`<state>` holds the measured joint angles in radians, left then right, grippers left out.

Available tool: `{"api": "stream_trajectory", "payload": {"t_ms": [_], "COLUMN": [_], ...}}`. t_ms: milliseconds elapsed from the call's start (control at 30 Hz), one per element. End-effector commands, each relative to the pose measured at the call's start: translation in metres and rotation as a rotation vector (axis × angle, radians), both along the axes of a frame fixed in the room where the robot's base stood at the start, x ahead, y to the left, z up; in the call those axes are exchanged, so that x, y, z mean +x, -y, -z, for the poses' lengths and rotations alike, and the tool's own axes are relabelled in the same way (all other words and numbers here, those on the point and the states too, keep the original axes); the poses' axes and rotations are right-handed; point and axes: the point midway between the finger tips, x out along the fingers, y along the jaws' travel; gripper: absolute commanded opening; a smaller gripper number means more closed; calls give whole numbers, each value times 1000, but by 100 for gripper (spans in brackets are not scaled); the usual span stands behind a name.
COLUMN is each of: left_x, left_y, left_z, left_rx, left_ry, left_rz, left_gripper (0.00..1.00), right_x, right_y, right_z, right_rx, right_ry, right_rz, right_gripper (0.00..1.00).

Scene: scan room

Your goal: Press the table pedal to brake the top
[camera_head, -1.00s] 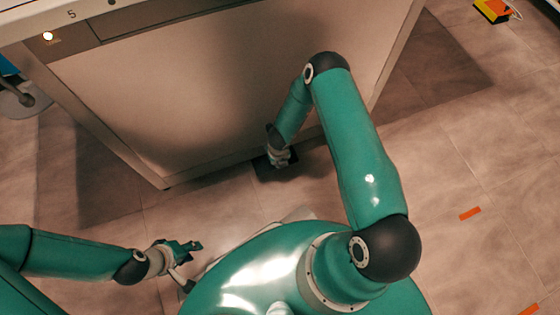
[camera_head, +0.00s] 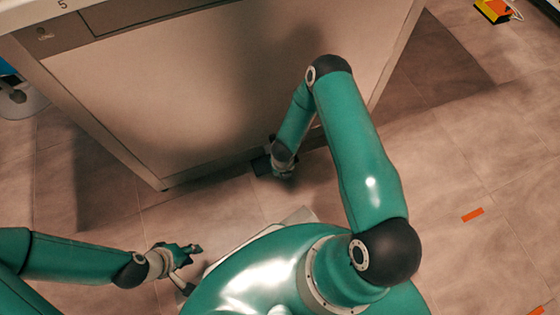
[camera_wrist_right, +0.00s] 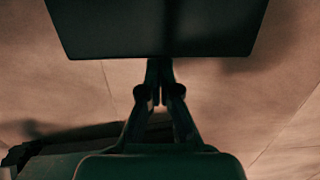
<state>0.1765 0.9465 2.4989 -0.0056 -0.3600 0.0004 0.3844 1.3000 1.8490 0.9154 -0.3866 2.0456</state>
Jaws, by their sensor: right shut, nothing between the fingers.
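The table (camera_head: 170,90) is a large pale cabinet-like body with a light rim along its top. Its dark pedal (camera_head: 261,164) sits low at the foot of the front panel, partly hidden by my right gripper (camera_head: 284,174). In the right wrist view, the pedal is a broad dark plate (camera_wrist_right: 155,30) across the top. My right gripper's closed, empty fingers (camera_wrist_right: 160,75) reach its lower edge in the picture; contact is unclear. My left gripper (camera_head: 194,250) hangs free above the floor at lower left; its opening is too small to read.
A small dark indicator (camera_head: 42,33) is on the table's upper left. A yellow and red item (camera_head: 493,10) lies at the upper right. Orange floor marks (camera_head: 472,215) lie at the right. The floor right of my right arm is mostly clear.

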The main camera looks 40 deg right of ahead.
Motion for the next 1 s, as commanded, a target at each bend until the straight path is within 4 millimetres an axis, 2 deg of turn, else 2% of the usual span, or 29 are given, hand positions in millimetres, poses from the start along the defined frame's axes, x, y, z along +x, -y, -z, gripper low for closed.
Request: {"api": "stream_trajectory", "payload": {"t_ms": [267,367,800,1000], "left_x": [0,0,0,0], "left_y": [0,0,0,0], "left_z": [-1,-1,-1,-1], "left_rx": [0,0,0,0], "left_ry": [0,0,0,0], "left_rz": [0,0,0,0], "left_gripper": [33,33,33,33], "right_x": [1,0,-11,-14], "right_y": [0,0,-2,-3], "right_z": [-9,-22,-103,-117], "right_rx": [-1,-1,-1,0], "right_ry": [3,4,3,0], "right_rz": [-1,-1,-1,0], "right_gripper": [0,0,0,0]}}
